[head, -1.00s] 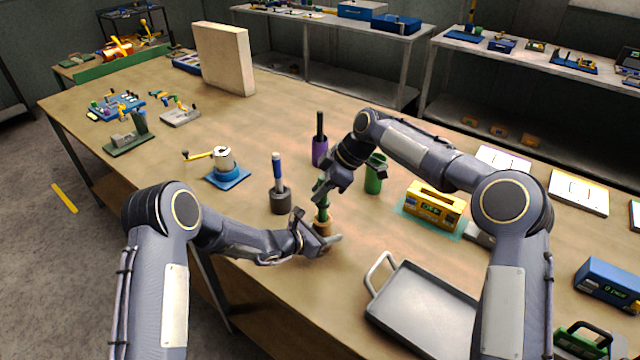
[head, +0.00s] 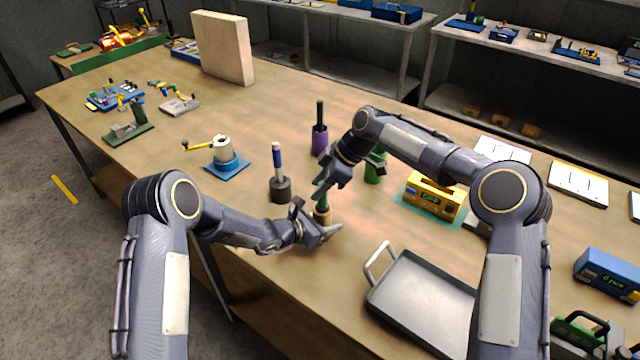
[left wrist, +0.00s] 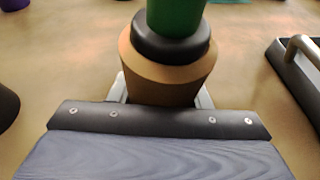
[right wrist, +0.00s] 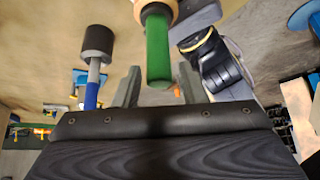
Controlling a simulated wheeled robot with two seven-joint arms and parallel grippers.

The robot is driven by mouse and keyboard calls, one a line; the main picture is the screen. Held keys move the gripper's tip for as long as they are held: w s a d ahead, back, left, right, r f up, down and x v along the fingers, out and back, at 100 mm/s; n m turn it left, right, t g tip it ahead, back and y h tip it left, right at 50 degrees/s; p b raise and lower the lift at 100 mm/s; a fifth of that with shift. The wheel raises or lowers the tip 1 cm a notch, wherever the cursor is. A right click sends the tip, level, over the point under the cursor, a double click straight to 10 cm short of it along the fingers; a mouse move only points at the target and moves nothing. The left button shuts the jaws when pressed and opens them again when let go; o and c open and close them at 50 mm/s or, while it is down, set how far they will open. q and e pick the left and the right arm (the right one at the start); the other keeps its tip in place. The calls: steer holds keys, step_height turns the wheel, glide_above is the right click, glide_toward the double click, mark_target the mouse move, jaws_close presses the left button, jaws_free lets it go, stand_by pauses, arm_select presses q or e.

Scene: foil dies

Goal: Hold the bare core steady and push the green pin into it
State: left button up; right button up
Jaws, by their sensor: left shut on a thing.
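The bare core (head: 322,217) is a tan, tapered cylinder near the front edge of the workbench. My left gripper (head: 320,233) is shut on it; in the left wrist view the core (left wrist: 165,78) sits between the fingers. The green pin (head: 321,190) stands upright at the core's top, with a black collar (left wrist: 170,45) at its foot. How deep the pin sits is hidden. My right gripper (head: 328,188) is above the core at the pin. In the right wrist view its fingers are open on either side of the green pin (right wrist: 158,50), with gaps.
A dark holder with a blue-handled pin (head: 279,185) stands left of the core. A purple holder (head: 319,140) and a green cup (head: 375,168) stand behind. A grey tray (head: 420,300) and a yellow box (head: 434,198) lie to the right. The bench's front edge is close.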

steer(key=shift+o, duration=0.6)
steer(key=v, duration=1.2)
steer(key=shift+r, duration=2.95)
arm_select(q)
steer(key=o, duration=1.1)
